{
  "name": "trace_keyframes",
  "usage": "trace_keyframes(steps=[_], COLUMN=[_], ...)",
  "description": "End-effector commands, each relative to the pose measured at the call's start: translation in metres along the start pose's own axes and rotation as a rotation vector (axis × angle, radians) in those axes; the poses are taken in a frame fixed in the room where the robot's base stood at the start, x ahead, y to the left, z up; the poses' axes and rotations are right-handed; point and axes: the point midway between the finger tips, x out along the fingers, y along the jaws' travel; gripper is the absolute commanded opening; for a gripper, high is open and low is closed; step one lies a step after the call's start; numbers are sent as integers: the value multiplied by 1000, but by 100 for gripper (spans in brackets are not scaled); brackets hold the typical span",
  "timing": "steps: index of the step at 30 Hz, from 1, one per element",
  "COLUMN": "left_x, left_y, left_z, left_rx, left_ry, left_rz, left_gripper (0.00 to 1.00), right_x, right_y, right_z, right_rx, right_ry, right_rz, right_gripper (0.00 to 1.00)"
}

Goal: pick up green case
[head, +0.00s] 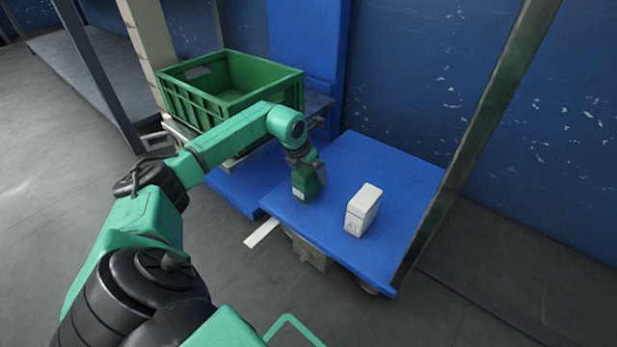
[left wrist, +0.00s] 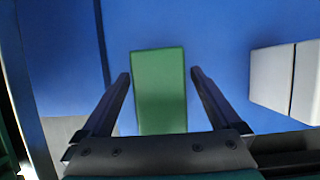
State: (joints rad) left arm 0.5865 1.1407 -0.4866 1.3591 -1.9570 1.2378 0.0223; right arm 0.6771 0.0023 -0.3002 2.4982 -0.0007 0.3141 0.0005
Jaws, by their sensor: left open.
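The green case (left wrist: 160,88) stands on the blue table top, between the two open fingers of my left gripper (left wrist: 160,78) in the left wrist view. Gaps show between the case and both fingers there. In the head view the green case (head: 304,186) sits near the left edge of the blue top, and my left gripper (head: 312,168) is right over it, hiding its upper part. My right gripper is not in view.
A white box (head: 363,210) stands to the right of the case on the blue table (head: 405,180). A green crate (head: 215,90) stands on a rack at the back left. A dark post (head: 470,150) rises at the table's right edge.

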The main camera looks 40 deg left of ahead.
Motion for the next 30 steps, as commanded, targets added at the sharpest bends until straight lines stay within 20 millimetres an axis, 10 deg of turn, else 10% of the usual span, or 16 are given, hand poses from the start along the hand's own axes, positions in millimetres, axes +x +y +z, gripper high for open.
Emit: trace_keyframes(steps=[8,16,30], left_x=[9,9,-17], left_y=[0,0,0], left_z=[0,0,12], left_rx=[0,0,0], left_ry=[0,0,-4], left_rz=[0,0,0], left_gripper=[98,0,0], right_x=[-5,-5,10], right_y=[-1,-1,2], right_z=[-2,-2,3], right_rx=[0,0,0], right_ry=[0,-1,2], right_rz=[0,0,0], right_gripper=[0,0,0])
